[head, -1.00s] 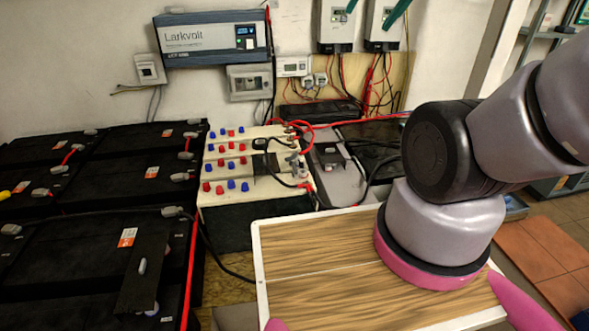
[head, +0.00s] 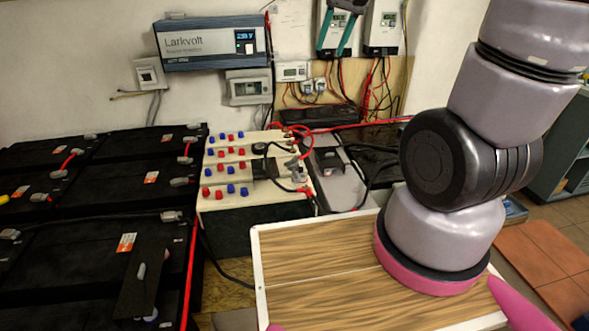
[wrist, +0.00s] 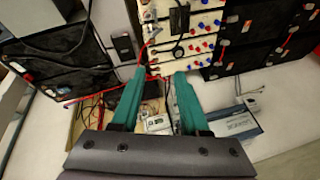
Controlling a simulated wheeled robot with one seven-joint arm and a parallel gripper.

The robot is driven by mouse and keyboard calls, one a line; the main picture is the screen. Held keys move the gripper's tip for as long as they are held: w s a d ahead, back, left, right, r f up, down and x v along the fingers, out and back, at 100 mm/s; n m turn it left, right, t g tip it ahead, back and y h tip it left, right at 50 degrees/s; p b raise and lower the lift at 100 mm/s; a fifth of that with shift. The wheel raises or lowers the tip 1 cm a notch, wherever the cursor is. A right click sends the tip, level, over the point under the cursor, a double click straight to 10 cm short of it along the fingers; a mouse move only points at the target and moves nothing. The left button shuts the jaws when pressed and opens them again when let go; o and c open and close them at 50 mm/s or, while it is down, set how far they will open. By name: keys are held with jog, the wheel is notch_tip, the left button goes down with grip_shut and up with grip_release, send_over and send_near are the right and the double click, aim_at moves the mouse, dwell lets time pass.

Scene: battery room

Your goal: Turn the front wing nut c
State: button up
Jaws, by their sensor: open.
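The cream-topped battery (head: 235,190) has rows of red and blue caps in the head view. Small grey fittings (head: 298,172) with cables sit along its right side. I cannot tell which fitting is front wing nut c; the parts are too small. The battery also shows, turned around, at the top of the wrist view (wrist: 190,62). My gripper (head: 331,50) shows as teal fingers in front of the wall units in the head view. In the wrist view its fingers (wrist: 160,75) are apart, with nothing held between them. The fingertips appear apart from the battery.
Black batteries (head: 75,240) with grey terminals and cables fill the left. A grey-topped battery (head: 340,188) and loose cables lie right of the cream one. The Larkvolt unit (head: 210,42) and controllers (head: 384,25) hang on the wall. My wood-topped base is in front.

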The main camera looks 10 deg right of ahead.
jog(key=w+a+f+n+g, duration=0.1)
jog(key=w+a+f, duration=0.1)
jog(key=w+f, duration=0.35)
jog(key=w+a+f+g, duration=0.1)
jog(key=w+f, duration=0.2)
jog(key=f, duration=0.5)
jog(key=n+g+h, duration=0.2)
send_over(294, 171)
notch_tip(294, 171, down, 18)
notch_tip(294, 171, down, 12)
jog(key=shift+s+r, duration=0.15)
jog(key=shift+r, duration=0.05)
grip_shut()
